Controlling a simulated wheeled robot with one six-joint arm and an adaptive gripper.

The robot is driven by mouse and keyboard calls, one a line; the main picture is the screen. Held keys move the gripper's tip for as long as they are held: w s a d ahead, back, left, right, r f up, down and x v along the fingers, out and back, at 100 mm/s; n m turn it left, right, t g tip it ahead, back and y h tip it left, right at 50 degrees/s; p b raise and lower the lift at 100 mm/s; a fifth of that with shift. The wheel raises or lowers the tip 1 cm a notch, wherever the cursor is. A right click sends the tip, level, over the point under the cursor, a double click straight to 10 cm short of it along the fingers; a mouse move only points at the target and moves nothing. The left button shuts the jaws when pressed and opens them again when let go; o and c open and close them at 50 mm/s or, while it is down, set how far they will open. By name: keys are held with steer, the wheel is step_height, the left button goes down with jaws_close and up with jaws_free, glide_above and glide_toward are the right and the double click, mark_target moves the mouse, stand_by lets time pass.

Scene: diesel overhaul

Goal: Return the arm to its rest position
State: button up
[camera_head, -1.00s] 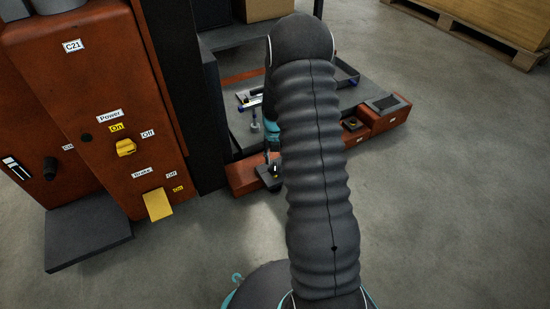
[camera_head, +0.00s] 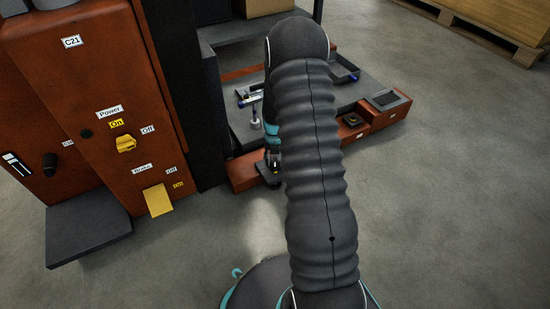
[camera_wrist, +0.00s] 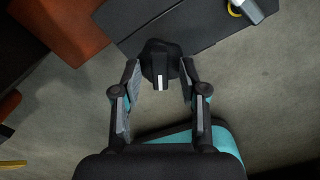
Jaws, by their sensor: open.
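My arm, in a dark ribbed sleeve, runs up the middle of the head view. My gripper (camera_wrist: 160,105) shows in the wrist view with its two fingers apart. A dark knob-like part with a pale stripe (camera_wrist: 161,68) appears between and just beyond the fingertips; I cannot tell whether they touch it. In the head view the gripper end (camera_head: 271,165) is partly hidden beside the sleeve, near the low red-orange block at the bench's front.
A dark grey bench (camera_head: 240,125) carries small parts and a blue-edged tray. A wooden pallet (camera_head: 480,30) lies at back right. Floor at right is clear.

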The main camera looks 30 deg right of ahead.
jaws_close()
steer(key=shift+f+m, duration=0.15)
steer(key=shift+m, duration=2.15)
steer(key=m, duration=0.4)
steer(key=shift+f+m, duration=0.1)
steer(key=shift+m, duration=0.2)
steer(key=m, duration=0.4)
steer(key=shift+f+m, duration=0.1)
steer(key=shift+m, duration=0.2)
steer(key=m, duration=0.4)
steer(key=shift+f+m, duration=0.1)
steer(key=shift+m, duration=0.2)
